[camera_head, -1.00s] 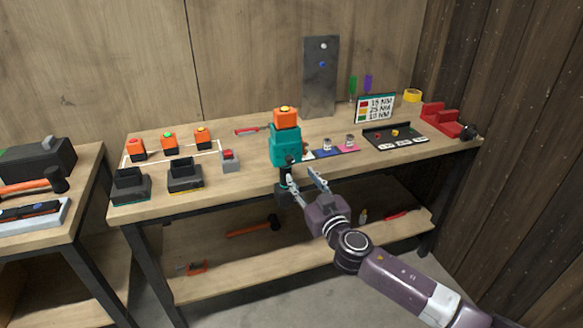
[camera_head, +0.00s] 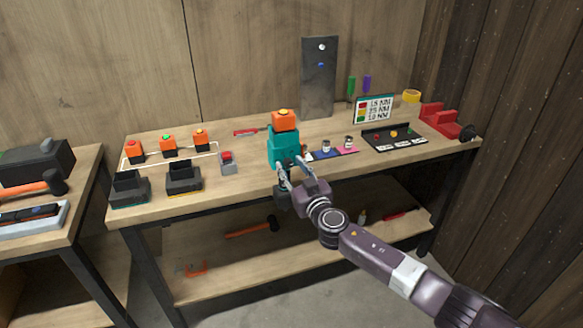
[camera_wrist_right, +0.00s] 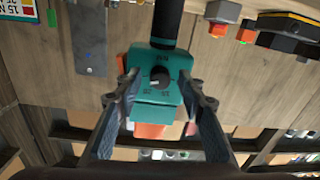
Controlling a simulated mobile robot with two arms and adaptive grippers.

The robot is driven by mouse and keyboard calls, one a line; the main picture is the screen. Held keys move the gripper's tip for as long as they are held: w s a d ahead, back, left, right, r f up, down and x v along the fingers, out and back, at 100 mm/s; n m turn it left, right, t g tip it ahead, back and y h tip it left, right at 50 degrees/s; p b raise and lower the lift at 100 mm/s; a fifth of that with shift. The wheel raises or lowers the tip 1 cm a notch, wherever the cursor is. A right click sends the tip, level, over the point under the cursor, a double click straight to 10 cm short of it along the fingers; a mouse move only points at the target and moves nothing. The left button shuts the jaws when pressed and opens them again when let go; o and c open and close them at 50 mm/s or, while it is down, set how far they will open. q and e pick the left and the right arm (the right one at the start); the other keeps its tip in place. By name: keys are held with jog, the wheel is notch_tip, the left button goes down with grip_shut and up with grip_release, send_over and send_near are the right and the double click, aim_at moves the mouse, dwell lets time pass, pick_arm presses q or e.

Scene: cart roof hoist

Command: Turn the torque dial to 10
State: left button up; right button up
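The teal driver (camera_head: 283,150) stands on the bench with an orange battery (camera_head: 284,121) on top. In the right wrist view the driver's teal body (camera_wrist_right: 143,88) faces me, with the black torque dial (camera_wrist_right: 159,77) and white markings around it, too blurred to read surely. My right gripper (camera_head: 283,172) is at the driver's front. Its fingers are apart, one on each side of the dial in the wrist view (camera_wrist_right: 160,85), and I see no clear contact with it. The sign (camera_head: 375,108) lists 15, 25 and 10 NM beside coloured squares. My left gripper is out of view.
Several orange batteries (camera_head: 168,144) and two black chargers (camera_head: 183,177) stand left on the bench (camera_head: 236,196). A red-button box (camera_head: 227,162) is left of the driver. A dark tray (camera_head: 393,138) and red stand (camera_head: 440,120) are at right.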

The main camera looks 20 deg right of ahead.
jog(key=shift+c, duration=0.3)
grip_shut()
